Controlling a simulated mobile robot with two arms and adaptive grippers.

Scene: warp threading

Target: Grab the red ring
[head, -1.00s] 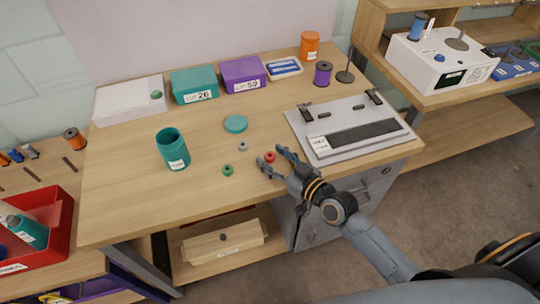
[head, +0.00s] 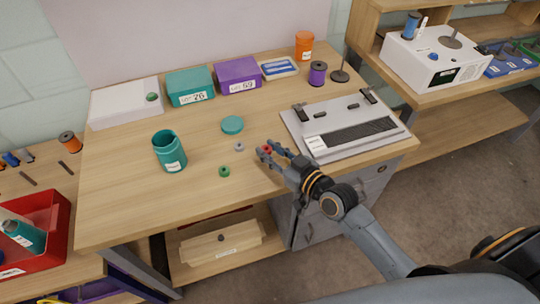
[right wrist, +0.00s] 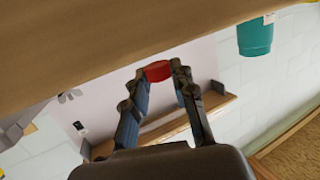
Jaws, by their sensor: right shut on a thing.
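The red ring (head: 267,149) is between the fingertips of my right gripper (head: 265,153), near the front middle of the wooden table (head: 120,205). In the right wrist view the red ring (right wrist: 158,71) sits between the two dark fingertips (right wrist: 158,75), which are shut on it. In the head view the fingers partly hide the ring. I cannot tell whether it still touches the table. My left gripper is in neither view.
A green ring (head: 224,171) and a grey ring (head: 239,146) lie left of the gripper. A grey device (head: 345,125) stands close on the right.

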